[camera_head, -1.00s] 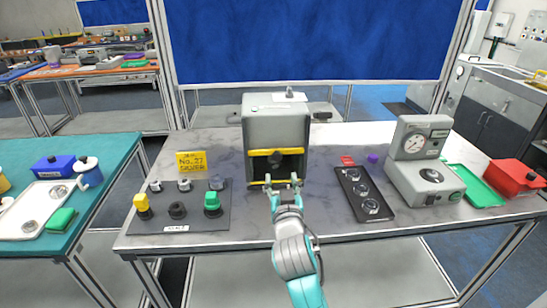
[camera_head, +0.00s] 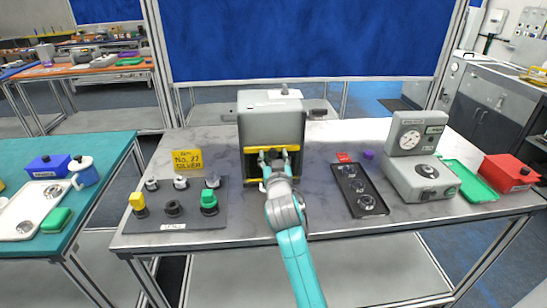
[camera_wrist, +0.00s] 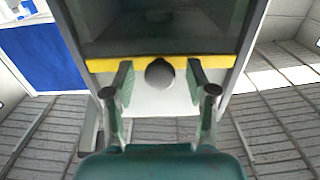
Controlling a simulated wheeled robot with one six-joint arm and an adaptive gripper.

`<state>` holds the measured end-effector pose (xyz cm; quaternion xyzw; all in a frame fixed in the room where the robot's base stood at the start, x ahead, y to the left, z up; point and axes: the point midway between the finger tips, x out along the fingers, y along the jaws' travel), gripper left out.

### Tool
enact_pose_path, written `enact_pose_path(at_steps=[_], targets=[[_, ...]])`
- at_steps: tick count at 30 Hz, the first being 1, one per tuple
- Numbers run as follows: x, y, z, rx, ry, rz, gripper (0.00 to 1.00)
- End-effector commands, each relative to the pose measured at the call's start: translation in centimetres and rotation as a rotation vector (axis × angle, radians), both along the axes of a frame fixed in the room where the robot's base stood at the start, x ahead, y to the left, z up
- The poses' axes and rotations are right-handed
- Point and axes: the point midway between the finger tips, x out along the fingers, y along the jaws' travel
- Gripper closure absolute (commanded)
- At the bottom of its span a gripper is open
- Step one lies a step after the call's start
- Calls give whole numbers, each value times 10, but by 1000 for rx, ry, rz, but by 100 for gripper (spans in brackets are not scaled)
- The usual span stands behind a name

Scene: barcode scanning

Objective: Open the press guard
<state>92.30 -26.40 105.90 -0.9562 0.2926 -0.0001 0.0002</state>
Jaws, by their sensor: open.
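The press (camera_head: 271,122) is a grey box-shaped machine standing at the back middle of the table. A yellow bar (camera_head: 272,149) crosses its front at the guard's edge, and my gripper hides part of it. In the wrist view the yellow bar (camera_wrist: 215,61) runs across, with a dark round knob (camera_wrist: 160,73) just beside it at the middle. My gripper (camera_head: 278,156) is at the front of the press. In the wrist view my gripper (camera_wrist: 160,92) is open, its two fingers on either side of the knob, their tips close to the bar. I cannot tell whether they touch it.
Left of the press are a dark board (camera_head: 178,212) with several coloured knobs and a yellow sign (camera_head: 187,160). To the right are a black tray (camera_head: 360,190) with round parts, a grey gauge device (camera_head: 419,160), a green tray (camera_head: 470,182) and a red box (camera_head: 508,172).

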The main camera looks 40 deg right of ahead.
Motion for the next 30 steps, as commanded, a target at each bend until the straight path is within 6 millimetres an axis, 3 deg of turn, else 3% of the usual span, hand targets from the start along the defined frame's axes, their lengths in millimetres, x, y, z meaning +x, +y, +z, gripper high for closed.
enact_pose_path(at_steps=[2, 3, 9, 10, 17, 25, 30], targets=[[0, 0, 0, 0, 0, 0, 43], [0, 0, 0, 0, 0, 0, 48], [0, 0, 0, 0, 0, 0, 98], [0, 0, 0, 0, 0, 0, 100], [0, 0, 7, -1, -2, -1, 100], [0, 0, 71, -3, -9, -1, 100], [0, 0, 95, -3, -4, -1, 100]])
